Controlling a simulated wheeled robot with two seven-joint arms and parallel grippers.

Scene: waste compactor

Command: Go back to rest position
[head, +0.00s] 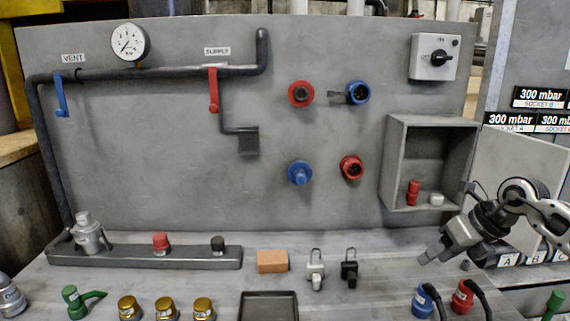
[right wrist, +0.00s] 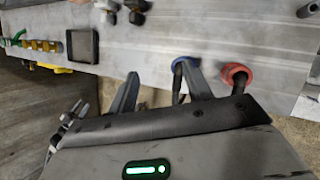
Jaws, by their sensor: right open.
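My right gripper (head: 431,253) is at the right side of the head view, above the bench in front of the open grey box. Its two fingers also show in the right wrist view (right wrist: 165,95), spread apart with nothing between them. A blue connector (head: 423,300) and a red connector (head: 463,297) with black cables stand on the bench below and nearer than the gripper. My left gripper is not in view.
The grey panel (head: 200,150) stands behind the bench with valves, a gauge (head: 129,42) and sockets. An open box (head: 391,165) juts out at the right. A brown block (head: 272,261), two padlocks and a black tray (head: 268,293) occupy the bench middle. Bare bench (head: 385,262) lies left of the gripper.

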